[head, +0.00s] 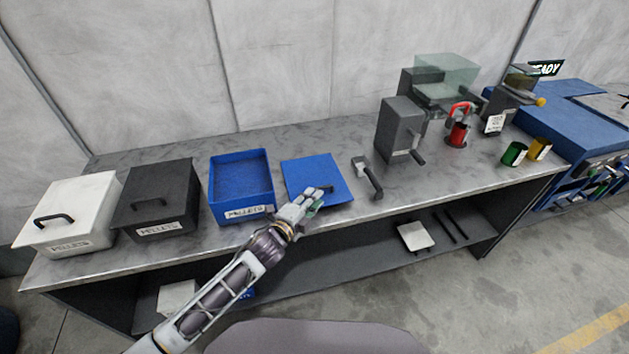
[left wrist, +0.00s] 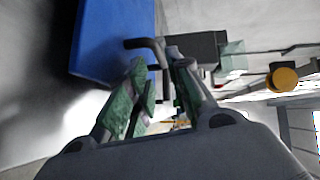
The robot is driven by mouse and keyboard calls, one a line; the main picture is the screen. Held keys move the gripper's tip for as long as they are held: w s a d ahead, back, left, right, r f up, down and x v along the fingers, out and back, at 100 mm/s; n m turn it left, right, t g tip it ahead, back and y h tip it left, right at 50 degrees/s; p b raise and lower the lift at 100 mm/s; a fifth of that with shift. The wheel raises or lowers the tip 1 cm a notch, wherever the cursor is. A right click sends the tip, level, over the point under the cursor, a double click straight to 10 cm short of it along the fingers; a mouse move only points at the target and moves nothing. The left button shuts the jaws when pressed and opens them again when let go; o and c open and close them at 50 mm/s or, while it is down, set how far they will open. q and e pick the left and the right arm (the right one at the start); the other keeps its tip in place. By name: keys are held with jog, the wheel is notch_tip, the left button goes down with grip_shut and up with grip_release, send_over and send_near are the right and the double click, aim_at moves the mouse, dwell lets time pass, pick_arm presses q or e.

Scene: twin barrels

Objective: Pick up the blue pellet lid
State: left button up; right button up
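The blue pellet lid (head: 308,172) lies on the metal bench, right of the open blue pellet bin (head: 240,186). It is a flat blue panel with a dark handle, partly hidden behind my left gripper (head: 304,203) at the lid's near edge. In the left wrist view, the lid (left wrist: 112,40) fills the upper left, and its dark handle (left wrist: 146,43) shows at the fingertips. My left gripper (left wrist: 157,66) has its two green-padded fingers apart, with a gap between them. I cannot tell whether either finger touches the handle. My right gripper is not in view.
White (head: 68,212) and black (head: 157,200) lidded pellet bins stand left of the blue bin. A dark handled tool (head: 368,178) lies right of the lid. A shelf runs below the bench.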

aim_at(322, 197)
pick_arm(q)
jog(key=shift+d+r+x, duration=0.15)
jog(key=shift+x, duration=0.7)
jog(key=shift+d+r+x, duration=0.1)
jog(key=shift+x, duration=1.55)
jog(key=shift+f, duration=0.1)
grip_shut()
